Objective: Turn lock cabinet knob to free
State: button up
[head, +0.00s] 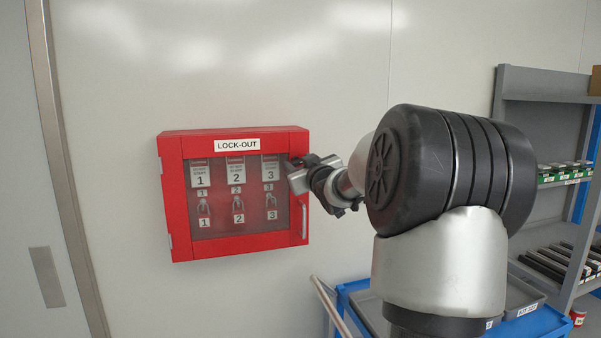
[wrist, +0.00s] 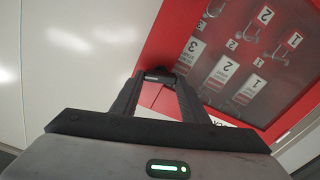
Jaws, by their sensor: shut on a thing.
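The red lock-out cabinet (head: 240,252) hangs on the wall with its windowed door closed. Numbered tags and padlocks 1, 2 and 3 show behind the window. My gripper (head: 293,168) is at the upper right edge of the door, above the pale vertical handle (head: 304,221). In the wrist view my gripper's fingers (wrist: 158,80) come together at the red frame (wrist: 185,35), shut on the small dark knob. The fingertips largely hide the knob, so I cannot tell which way it is turned.
A grey door (head: 18,180) is at the far left. A blue cart (head: 545,323) stands below my arm, and a grey shelf unit (head: 540,110) with trays is at the right. The wall (head: 220,60) above the cabinet is bare.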

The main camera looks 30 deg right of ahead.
jog(key=n+b, duration=0.1)
jog(key=n, duration=0.1)
jog(key=n+b, duration=0.1)
jog(key=b, duration=0.1)
jog(key=shift+a+f+n, duration=0.1)
jog(key=shift+f+n, duration=0.1)
jog(key=shift+n, duration=0.2)
jog(key=n+b, duration=0.2)
jog(key=n, duration=0.1)
jog(key=shift+n, duration=0.3)
jog(key=n+b, duration=0.2)
jog(key=n, duration=0.1)
jog(key=shift+n+b, duration=0.8)
jog(key=shift+n, duration=0.7)
jog(key=o, duration=1.1)
jog(key=shift+c, duration=0.2)
jog(key=shift+a, duration=0.1)
